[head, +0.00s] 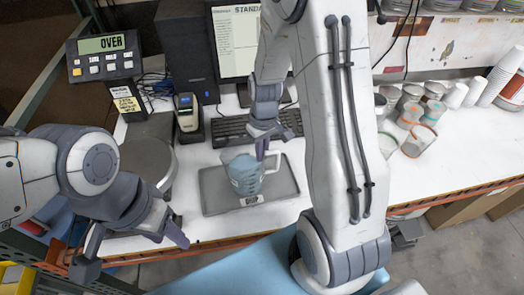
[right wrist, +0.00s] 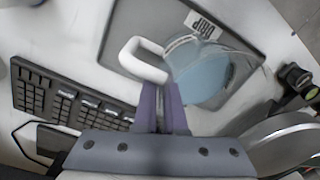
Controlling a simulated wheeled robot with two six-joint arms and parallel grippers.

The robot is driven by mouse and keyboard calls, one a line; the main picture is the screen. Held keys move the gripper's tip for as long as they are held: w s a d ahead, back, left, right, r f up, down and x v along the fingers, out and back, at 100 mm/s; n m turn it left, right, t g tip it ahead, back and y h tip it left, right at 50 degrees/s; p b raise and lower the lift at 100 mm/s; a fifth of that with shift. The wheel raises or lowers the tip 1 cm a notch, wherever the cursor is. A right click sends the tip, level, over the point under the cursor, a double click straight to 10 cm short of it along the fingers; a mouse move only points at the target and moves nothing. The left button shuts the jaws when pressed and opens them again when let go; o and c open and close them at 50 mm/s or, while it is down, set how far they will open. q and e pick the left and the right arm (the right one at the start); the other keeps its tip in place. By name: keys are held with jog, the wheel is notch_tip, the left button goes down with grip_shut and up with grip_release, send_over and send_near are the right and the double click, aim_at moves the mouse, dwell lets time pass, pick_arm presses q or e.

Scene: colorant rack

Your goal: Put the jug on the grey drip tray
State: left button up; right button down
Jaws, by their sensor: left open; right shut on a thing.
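The jug (head: 245,175), clear with blue contents and a white handle, is over the middle of the grey drip tray (head: 284,185), roughly upright. Whether its base touches the tray I cannot tell. My right gripper (head: 264,153) is shut on the jug's handle. In the right wrist view my right gripper's purple fingers (right wrist: 162,105) meet the white handle (right wrist: 146,70), with the jug (right wrist: 203,75) beyond and the tray (right wrist: 135,18) with its DRIP label beneath. My left gripper (head: 135,255) is open and empty at the lower left, away from the jug.
A keyboard (head: 230,130), monitor (head: 236,40) and computer tower (head: 185,45) stand behind the tray. A scale with a round pan (head: 145,160) and its display (head: 104,55) is at left. Several cups (head: 418,140) stand at right. White counter between tray and cups is partly behind my right arm.

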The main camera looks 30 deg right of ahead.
jog(key=shift+f, duration=0.15)
jog(key=c, duration=1)
grip_release()
